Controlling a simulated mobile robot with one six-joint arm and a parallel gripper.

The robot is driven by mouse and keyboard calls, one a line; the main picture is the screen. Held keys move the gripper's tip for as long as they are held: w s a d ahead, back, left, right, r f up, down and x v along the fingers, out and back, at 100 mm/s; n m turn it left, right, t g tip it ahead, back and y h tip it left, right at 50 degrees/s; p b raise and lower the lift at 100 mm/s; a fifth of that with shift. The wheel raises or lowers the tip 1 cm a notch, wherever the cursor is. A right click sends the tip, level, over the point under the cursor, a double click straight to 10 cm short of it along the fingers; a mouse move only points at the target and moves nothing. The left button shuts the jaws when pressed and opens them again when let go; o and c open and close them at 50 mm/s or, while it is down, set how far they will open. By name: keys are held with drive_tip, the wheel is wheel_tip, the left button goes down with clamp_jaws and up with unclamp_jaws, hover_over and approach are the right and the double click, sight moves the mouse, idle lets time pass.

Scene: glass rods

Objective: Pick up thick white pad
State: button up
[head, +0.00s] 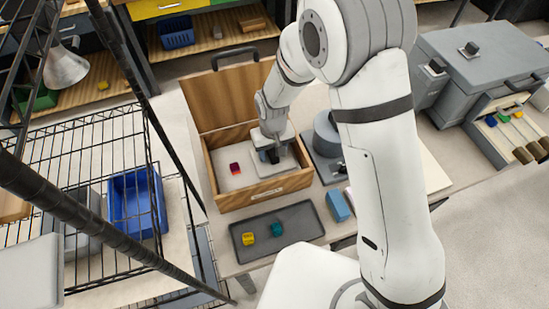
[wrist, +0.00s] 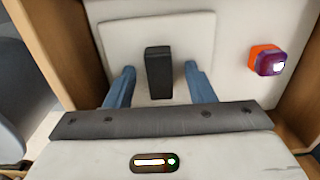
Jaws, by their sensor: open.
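The thick white pad (wrist: 120,48) lies flat on the floor of an open wooden box (head: 262,198), with a dark upright block-like handle (wrist: 159,73) standing on it. My gripper (wrist: 159,69) is open above the pad. Its two blue fingers stand on either side of the dark handle, with a gap on both sides. In the head view my gripper (head: 271,156) reaches down into the box, and my arm hides much of the pad there.
An orange and purple block (wrist: 267,61) lies in the box, right of the pad; it also shows in the head view (head: 234,168). The box walls stand close around. The raised lid (head: 228,97) is behind. A grey tray (head: 298,219) with yellow and green blocks lies in front.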

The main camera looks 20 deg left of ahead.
drive_tip(key=shift+c, duration=0.3)
clamp_jaws()
